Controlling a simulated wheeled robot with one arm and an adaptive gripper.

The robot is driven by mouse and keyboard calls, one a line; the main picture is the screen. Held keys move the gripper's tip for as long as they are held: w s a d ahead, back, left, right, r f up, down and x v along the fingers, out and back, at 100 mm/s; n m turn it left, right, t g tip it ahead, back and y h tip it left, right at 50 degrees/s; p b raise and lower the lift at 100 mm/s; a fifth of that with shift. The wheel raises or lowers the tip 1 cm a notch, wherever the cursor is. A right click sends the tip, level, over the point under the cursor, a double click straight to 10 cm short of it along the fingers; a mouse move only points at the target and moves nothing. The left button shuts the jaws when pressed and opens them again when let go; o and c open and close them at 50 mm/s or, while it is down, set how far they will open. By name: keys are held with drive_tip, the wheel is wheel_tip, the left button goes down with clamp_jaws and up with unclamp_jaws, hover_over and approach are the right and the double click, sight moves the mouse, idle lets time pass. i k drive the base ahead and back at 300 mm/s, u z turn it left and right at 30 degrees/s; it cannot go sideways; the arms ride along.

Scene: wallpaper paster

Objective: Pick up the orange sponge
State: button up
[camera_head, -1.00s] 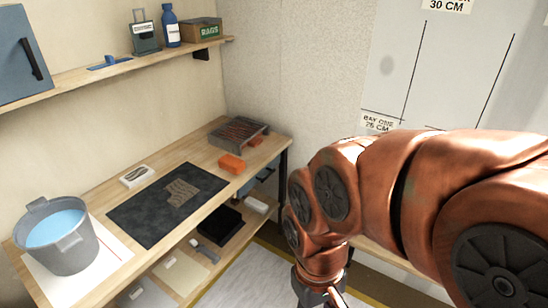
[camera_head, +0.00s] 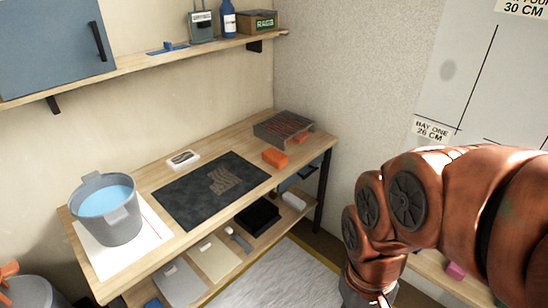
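An orange block (camera_head: 274,158), which looks like the sponge, lies on the wooden workbench (camera_head: 150,185) near its right front edge. It sits just off the right corner of a dark mat and in front of a grey tray. A smaller orange piece (camera_head: 301,139) shows beside the tray; I cannot tell what it is. My copper-coloured arm fills the right side of the view, its wrist pointing down at the bottom edge. My gripper is below the frame, so its fingers are hidden. The arm is to the right of the bench, apart from the orange block.
A grey bucket of water (camera_head: 112,222) stands at the bench's left end. The dark mat (camera_head: 180,200), a white block (camera_head: 183,160) and the grey tray (camera_head: 270,128) are on top. A wall shelf (camera_head: 150,62) hangs above. A lower shelf holds several items.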

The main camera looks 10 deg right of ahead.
sight(274, 158)
drive_tip(key=u, duration=0.55)
drive_tip(key=i, duration=0.6)
drive_tip(key=u, duration=0.5)
drive_tip(key=i, duration=0.85)
drive_tip(key=z, duration=0.4)
